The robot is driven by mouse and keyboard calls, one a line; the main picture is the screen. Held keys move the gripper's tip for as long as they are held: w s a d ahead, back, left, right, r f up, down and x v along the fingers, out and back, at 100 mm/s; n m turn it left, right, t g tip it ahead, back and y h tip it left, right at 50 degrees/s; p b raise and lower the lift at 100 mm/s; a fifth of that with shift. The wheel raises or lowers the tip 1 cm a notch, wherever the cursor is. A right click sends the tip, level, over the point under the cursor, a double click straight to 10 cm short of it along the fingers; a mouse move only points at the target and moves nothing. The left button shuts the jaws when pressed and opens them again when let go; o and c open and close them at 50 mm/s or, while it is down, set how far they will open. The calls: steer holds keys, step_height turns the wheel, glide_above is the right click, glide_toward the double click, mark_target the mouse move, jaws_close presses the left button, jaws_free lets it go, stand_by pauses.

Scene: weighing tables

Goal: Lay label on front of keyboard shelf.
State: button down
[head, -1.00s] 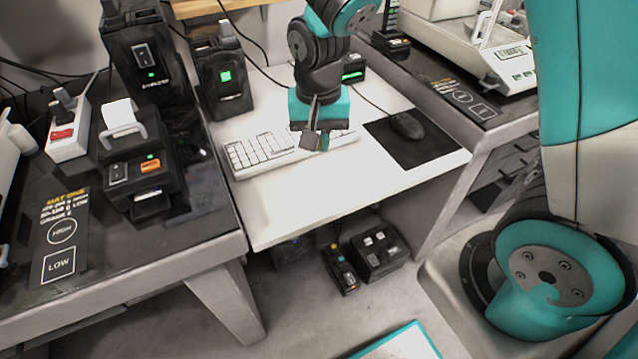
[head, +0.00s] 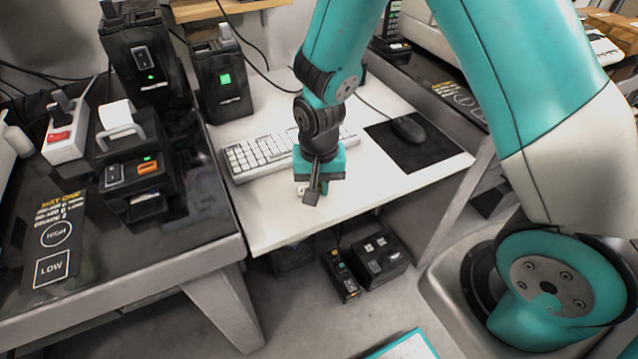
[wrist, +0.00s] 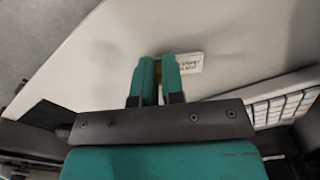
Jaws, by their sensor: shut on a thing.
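The keyboard shelf (head: 272,222) is a white board between two dark-topped tables, and it also fills much of the wrist view (wrist: 250,35). My gripper (head: 312,194) is over its front part, in front of the keyboard, pointing down. In the wrist view my teal fingers (wrist: 159,72) are shut on the label (wrist: 190,62). The label is a small white piece with dark print, sticking out to the right of the fingertips. Its other end is hidden by the fingers. I cannot tell whether it touches the shelf.
The white keyboard (head: 262,157) lies behind my gripper. A black mat (head: 440,147) with a mouse (head: 408,129) is to its right. A label printer (head: 140,175) stands on the left table. The shelf's front-left part is clear. Black boxes (head: 376,258) sit on the floor below.

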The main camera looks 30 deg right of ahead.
mark_target(319, 188)
steer(key=shift+f, duration=0.2)
steer(key=c, duration=1.2)
jaws_free()
steer(key=shift+c, duration=0.2)
steer(key=shift+r, duration=0.55)
step_height(319, 188, up, 11)
steer(key=p, duration=0.2)
steer(key=s+a+r+n+y, duration=0.2)
steer(key=s+a+r+n, duration=0.1)
steer(key=s+r+n, duration=0.3)
steer(key=s+a+r+n+y, duration=0.2)
steer(key=s+r+n, duration=0.3)
steer(key=s, duration=0.6)
step_height(319, 188, up, 3)
steer(key=shift+s+a+f+n, duration=0.2)
steer(key=shift+s+a+n, duration=0.05)
steer(key=shift+a+n, duration=0.15)
step_height(319, 188, up, 8)
steer(key=p, duration=0.7)
steer(key=shift+p, duration=0.3)
